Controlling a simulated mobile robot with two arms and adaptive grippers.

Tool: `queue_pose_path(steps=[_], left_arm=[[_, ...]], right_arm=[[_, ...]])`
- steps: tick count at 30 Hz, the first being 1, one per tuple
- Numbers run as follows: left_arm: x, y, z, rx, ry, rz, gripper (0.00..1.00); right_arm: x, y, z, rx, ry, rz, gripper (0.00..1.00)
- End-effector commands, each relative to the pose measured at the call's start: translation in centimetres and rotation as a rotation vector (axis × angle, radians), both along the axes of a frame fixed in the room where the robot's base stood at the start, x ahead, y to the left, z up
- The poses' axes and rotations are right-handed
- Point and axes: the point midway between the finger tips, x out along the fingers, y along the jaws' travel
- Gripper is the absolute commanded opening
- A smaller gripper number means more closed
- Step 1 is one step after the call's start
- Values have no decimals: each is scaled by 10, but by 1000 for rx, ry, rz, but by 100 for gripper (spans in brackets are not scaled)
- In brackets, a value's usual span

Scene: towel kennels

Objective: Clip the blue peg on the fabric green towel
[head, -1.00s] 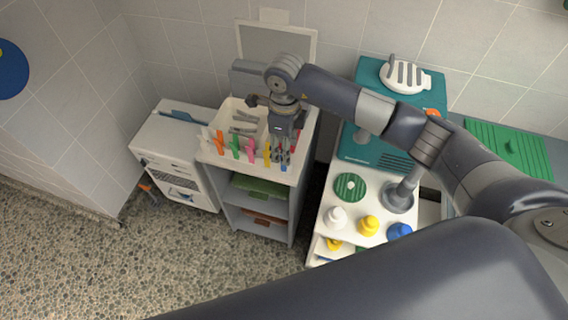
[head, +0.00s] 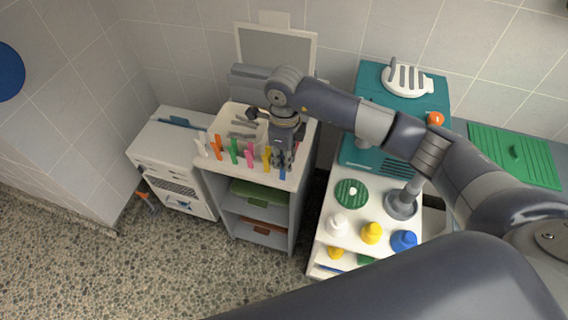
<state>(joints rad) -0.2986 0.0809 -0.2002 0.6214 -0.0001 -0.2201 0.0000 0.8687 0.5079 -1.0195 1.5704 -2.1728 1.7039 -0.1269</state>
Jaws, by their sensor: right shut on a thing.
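The blue peg (head: 282,173) stands at the front edge of the white-topped cabinet, at the right of a row of coloured pegs. My right gripper (head: 283,161) points down over it with its fingers shut on the peg, hiding the peg's upper part. The green towel (head: 258,193) lies folded on the upper open shelf of the same cabinet, below the pegs. My left gripper is not in view.
The other pegs, such as the yellow peg (head: 267,158) and pink peg (head: 249,154), stand close at left. A white tray (head: 222,124) is behind them. A brown towel (head: 262,226) lies on the lower shelf. Bottles, including a yellow bottle (head: 371,232), stand at right.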

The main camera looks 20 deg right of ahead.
Motion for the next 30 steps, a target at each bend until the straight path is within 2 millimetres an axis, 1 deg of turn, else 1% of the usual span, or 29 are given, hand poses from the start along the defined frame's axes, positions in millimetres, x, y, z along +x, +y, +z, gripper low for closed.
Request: queue_pose_path(steps=[3, 10, 19, 30], left_arm=[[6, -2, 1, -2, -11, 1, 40], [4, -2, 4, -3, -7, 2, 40], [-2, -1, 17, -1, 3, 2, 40], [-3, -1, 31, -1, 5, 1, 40]], right_arm=[[0, 0, 0, 0, 0, 0, 3], [0, 0, 6, -1, -1, 0, 3], [0, 0, 27, 1, -1, 1, 3], [0, 0, 53, 0, -1, 0, 3]])
